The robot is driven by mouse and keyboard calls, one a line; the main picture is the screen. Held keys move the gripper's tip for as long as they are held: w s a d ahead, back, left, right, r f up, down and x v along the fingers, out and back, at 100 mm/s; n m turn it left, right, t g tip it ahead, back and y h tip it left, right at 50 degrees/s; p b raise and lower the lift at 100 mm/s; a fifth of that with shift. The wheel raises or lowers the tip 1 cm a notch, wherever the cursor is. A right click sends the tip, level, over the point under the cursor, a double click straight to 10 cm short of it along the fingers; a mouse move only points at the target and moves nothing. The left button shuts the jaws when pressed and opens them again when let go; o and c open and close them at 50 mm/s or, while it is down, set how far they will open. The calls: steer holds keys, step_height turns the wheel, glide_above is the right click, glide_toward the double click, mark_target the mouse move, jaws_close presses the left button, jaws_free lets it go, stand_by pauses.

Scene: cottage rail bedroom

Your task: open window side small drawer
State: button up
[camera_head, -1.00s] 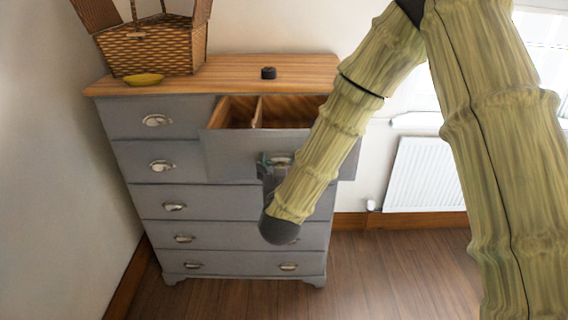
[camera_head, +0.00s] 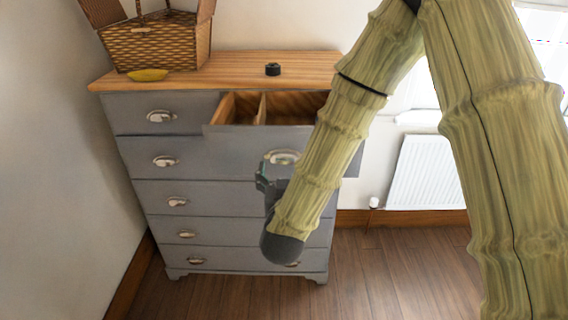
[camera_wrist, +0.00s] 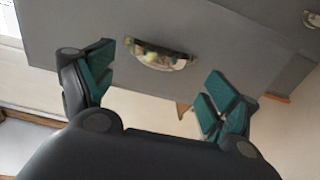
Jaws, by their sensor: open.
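The window side small drawer (camera_head: 235,150) is the top right drawer of the grey dresser (camera_head: 160,192) and stands pulled out. Its divided wooden inside shows from above. Its silver cup handle (camera_head: 284,157) is on the drawer front and also shows in the wrist view (camera_wrist: 158,56). My gripper (camera_head: 262,175) is in front of the drawer, just below the handle. In the wrist view the teal-padded fingers (camera_wrist: 160,90) are spread wide, with nothing between them. The handle lies beyond the fingers, apart from them. My forearm hides the drawer's right part in the head view.
A wicker basket (camera_head: 155,45), a yellow dish (camera_head: 148,75) and a small black object (camera_head: 272,69) sit on the wooden dresser top. The other drawers look shut. A white radiator (camera_head: 427,172) stands at the right wall. The wood floor (camera_head: 385,260) in front looks clear.

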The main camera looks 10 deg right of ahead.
steer(key=s, duration=0.6)
steer(key=shift+s+a, duration=0.15)
steer(key=shift+a, duration=0.3)
steer(key=s+d+f+n+g+y, duration=0.1)
steer(key=s+d+f+g, duration=0.3)
steer(key=f, duration=1.1)
steer(key=s+d+f+g+y, duration=0.2)
steer(key=s+f+g, duration=0.35)
steer(key=f, duration=0.85)
steer(key=s+d+f+g, duration=0.4)
steer(key=s+f, duration=0.3)
steer(key=s, duration=0.5)
steer(key=s+d+f+g, duration=0.4)
steer(key=s+f, duration=0.3)
steer(key=s, duration=0.4)
steer(key=shift+s+d+f, duration=0.35)
steer(key=shift+d+f, duration=0.05)
